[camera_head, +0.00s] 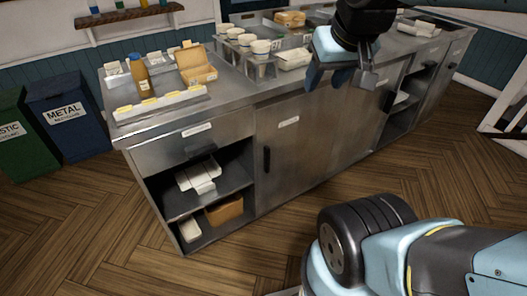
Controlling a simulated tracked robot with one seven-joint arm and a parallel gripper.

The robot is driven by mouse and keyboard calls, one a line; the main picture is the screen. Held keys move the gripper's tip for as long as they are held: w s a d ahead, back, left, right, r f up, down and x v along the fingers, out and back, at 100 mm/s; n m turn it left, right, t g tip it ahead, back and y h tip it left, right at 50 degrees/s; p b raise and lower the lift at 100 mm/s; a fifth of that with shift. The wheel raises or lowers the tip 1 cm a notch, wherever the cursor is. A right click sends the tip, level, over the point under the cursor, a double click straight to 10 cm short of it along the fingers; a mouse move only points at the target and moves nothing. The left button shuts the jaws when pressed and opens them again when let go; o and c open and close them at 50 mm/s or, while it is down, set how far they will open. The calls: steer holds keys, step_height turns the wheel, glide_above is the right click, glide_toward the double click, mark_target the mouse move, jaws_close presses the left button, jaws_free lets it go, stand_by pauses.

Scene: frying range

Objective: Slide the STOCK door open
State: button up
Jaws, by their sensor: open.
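A steel sliding door (315,148) with a small white label (289,121) and a dark upright handle (266,160) near its left edge closes the middle of the counter front. The label's text is too small to read, so I cannot tell if this is the STOCK door. A second dark handle (388,100) shows farther right on the counter front. My gripper (341,80) is open and empty, in front of the counter's upper part. It appears up and to the right of the left handle, well apart from it. My gripper and arm hide part of the counter top.
The counter's left bay (219,176) is open, with white packs (198,176) and a brown box (224,209). A bottle (140,76), trays and cups (262,47) stand on top. Recycling bins (68,118) stand left. The wood floor in front is clear.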

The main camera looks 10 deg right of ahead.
steer(key=w+d+f+n+t+h, duration=0.1)
steer(key=w+d+f, duration=0.25)
steer(key=w, duration=0.65)
steer(key=w+d+f+n+h, duration=0.1)
steer(key=w+d+f+n, duration=0.15)
steer(key=w+f, duration=0.45)
steer(key=w+d+f+n+t+y, duration=0.1)
steer(key=w+d+f+n+y, duration=0.3)
steer(key=w+f, duration=1.05)
steer(key=t+y, duration=0.4)
steer(key=t, duration=0.1)
glide_toward(269, 160)
steer(key=d+r, duration=0.2)
steer(key=d, duration=0.1)
steer(key=s+a+f+m+t, duration=0.3)
steer(key=s+f+m+t, duration=0.1)
steer(key=s+f, duration=0.1)
steer(key=shift+t, duration=0.3)
steer(key=x, duration=1.3)
steer(key=shift+w+d+f, duration=0.1)
steer(key=shift+w+f, duration=0.1)
steer(key=shift+w, duration=0.15)
